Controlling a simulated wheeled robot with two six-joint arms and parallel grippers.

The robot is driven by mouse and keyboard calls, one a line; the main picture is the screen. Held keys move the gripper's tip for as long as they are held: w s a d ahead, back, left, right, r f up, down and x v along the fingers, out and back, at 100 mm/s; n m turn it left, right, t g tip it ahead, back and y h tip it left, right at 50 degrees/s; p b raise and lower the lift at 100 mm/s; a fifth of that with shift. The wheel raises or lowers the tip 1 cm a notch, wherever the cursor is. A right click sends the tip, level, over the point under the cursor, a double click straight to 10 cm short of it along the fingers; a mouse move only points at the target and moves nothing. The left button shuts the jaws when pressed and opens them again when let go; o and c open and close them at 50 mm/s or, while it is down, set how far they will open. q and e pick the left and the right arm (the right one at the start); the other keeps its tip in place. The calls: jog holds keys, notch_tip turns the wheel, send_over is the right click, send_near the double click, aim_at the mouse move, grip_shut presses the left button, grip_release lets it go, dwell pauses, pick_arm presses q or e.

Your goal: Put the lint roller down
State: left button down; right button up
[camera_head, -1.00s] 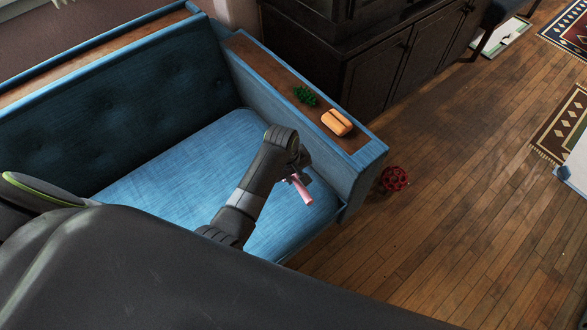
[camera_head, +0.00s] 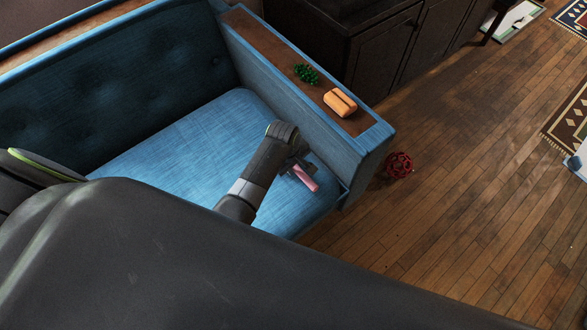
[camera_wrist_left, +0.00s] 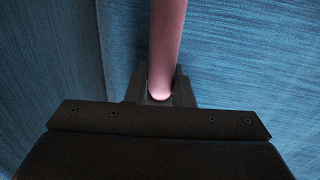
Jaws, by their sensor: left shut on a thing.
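The lint roller (camera_head: 305,178) shows as a pink cylinder at my left gripper (camera_head: 291,168), over the right end of the blue sofa seat (camera_head: 215,135). In the left wrist view, the pink lint roller (camera_wrist_left: 167,45) runs up from between the jaws of my left gripper (camera_wrist_left: 160,92), which is shut on it. Blue fabric fills the background there. I cannot tell whether the roller touches the seat. My right gripper is not in view.
The sofa's armrest has a wooden top (camera_head: 270,45) with a green bunch (camera_head: 306,74) and an orange object (camera_head: 340,102) on it. A red wheel-like object (camera_head: 398,165) lies on the wooden floor beside the sofa. A dark cabinet (camera_head: 375,50) stands behind.

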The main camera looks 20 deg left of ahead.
pick_arm(q)
jog(key=shift+f, duration=0.9)
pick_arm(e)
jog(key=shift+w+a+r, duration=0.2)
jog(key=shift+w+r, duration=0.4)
pick_arm(q)
jog(key=shift+f, duration=0.15)
jog(key=c, duration=1.3)
grip_release()
jog(key=shift+o, duration=0.2)
